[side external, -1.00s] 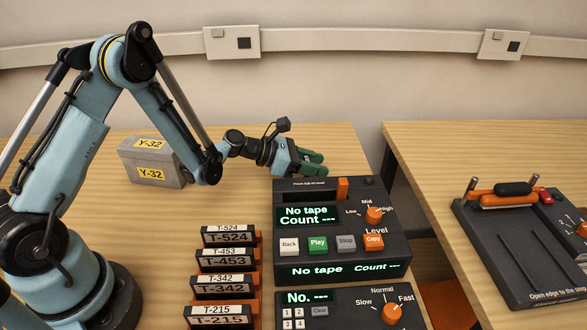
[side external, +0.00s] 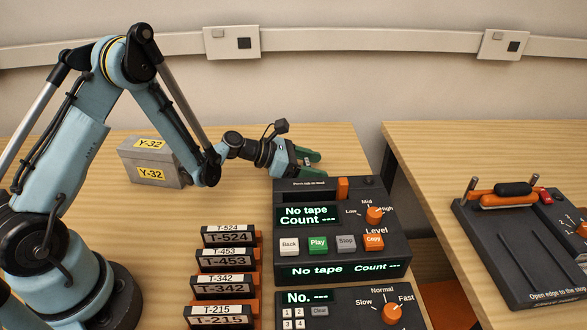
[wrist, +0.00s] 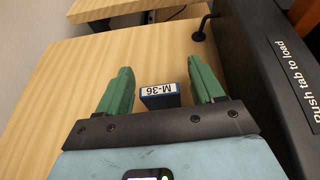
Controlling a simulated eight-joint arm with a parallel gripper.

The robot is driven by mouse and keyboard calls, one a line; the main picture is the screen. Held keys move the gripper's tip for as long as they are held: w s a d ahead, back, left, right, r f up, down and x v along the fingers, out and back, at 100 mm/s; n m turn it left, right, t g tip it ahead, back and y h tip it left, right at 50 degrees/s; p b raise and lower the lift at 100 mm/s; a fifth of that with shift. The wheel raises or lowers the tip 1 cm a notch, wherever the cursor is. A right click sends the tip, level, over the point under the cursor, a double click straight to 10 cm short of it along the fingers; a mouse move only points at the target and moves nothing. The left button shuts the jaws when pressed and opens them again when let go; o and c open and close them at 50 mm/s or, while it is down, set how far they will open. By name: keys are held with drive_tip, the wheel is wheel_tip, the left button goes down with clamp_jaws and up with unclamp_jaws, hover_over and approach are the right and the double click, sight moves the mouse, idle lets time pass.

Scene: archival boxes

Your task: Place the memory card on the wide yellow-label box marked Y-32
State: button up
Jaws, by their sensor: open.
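The grey box marked Y-32 (side external: 128,162), with yellow labels on its top and front, stands on the left table behind my arm's forearm. A small dark blue item with a white label reading M-36 (wrist: 160,101), seemingly the memory card, is on the wood in the wrist view. It is hidden in the side view behind the tape machine. My gripper (side external: 312,164) is low behind the machine's far edge. In the wrist view my gripper (wrist: 159,66) has its green fingers apart, one on each side of the blue item, with gaps and no visible contact.
The black tape machine (side external: 290,255) stands close beside the gripper; its dark side (wrist: 265,75) fills the right of the wrist view. Several T-labelled cartridges (side external: 227,237) stand in front of the Y-32 box. A second table (side external: 450,150) with a black device is across a gap.

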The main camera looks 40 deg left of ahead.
drive_tip(key=v, duration=1.1)
drive_tip(key=shift+s+a+r, duration=0.1)
drive_tip(key=shift+a+r, duration=0.1)
drive_tip(key=shift+a, duration=0.05)
drive_tip(key=shift+s+d+r+m+g+y, duration=0.15)
drive_tip(key=shift+d+r+m+g+y, duration=0.2)
drive_tip(key=shift+m, duration=0.45)
drive_tip(key=s+d+r+m+g+y, duration=0.1)
drive_tip(key=s+r+m+y, duration=0.2)
drive_tip(key=m, duration=0.9)
drive_tip(key=s+d+r+m+g+y, duration=0.1)
drive_tip(key=s+r+m+y, duration=0.3)
drive_tip(key=s+m, duration=0.5)
drive_tip(key=m, duration=0.3)
drive_tip(key=shift+s+d+r+g, duration=0.2)
drive_tip(key=shift+s+d+g, duration=0.05)
drive_tip(key=shift+s+g, duration=0.15)
drive_tip(key=shift+s+a+r+m+y, duration=0.2)
drive_tip(key=shift+s+m+y, duration=0.3)
drive_tip(key=shift+m, duration=0.5)
drive_tip(key=shift+c, duration=0.4)
drive_tip(key=shift+s, duration=0.15)
drive_tip(key=c, duration=0.4)
